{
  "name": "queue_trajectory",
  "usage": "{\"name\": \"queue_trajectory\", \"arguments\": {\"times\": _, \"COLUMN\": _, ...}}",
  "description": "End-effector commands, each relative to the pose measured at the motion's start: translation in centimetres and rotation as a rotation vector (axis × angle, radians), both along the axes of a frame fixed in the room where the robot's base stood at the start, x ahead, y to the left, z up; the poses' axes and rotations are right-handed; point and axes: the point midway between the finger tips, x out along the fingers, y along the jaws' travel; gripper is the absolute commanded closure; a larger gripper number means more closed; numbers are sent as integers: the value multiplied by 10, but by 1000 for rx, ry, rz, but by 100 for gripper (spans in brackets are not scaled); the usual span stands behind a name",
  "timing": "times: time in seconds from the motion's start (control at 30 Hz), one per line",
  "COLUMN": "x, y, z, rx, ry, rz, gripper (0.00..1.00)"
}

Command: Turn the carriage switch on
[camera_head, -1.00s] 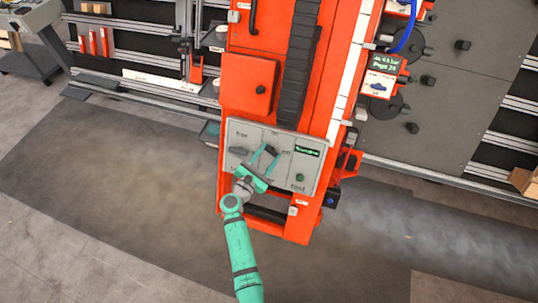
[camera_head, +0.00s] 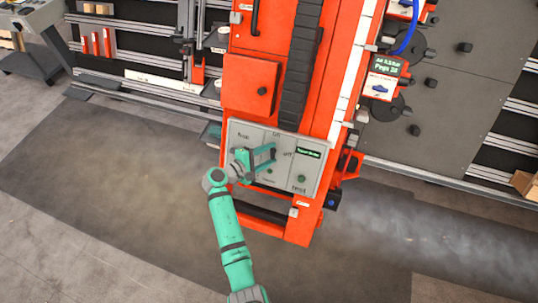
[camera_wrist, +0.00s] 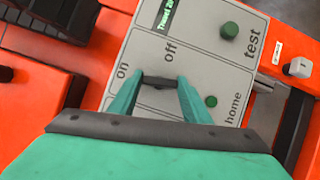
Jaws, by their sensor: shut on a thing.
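The carriage switch (camera_wrist: 158,83) is a dark bar handle on a grey control panel (camera_head: 307,173). In the wrist view it lies crosswise between the two green fingertips of my gripper (camera_wrist: 160,80), which are shut on it. The printed word "on" is beside the left finger, and "off" is just beyond the handle. Which word the switch points to is unclear. In the head view my gripper (camera_head: 271,157) is at the middle of the panel, its fingers pointing right and hiding most of the switch.
A green test button (camera_wrist: 229,31) and a green home button (camera_wrist: 210,101) are close to the right finger. A lit green display (camera_head: 308,153) is at the panel's upper right. The panel is on an orange gantry carriage (camera_head: 250,85). Open floor lies in front.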

Motion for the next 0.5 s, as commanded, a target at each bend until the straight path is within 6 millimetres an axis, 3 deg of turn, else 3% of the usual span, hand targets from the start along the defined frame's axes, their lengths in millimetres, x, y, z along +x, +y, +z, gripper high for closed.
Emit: {"name": "queue_trajectory", "arguments": {"times": 0.5, "x": 0, "y": 2, "z": 0, "rx": 179, "ry": -55, "rz": -97, "gripper": 79}}
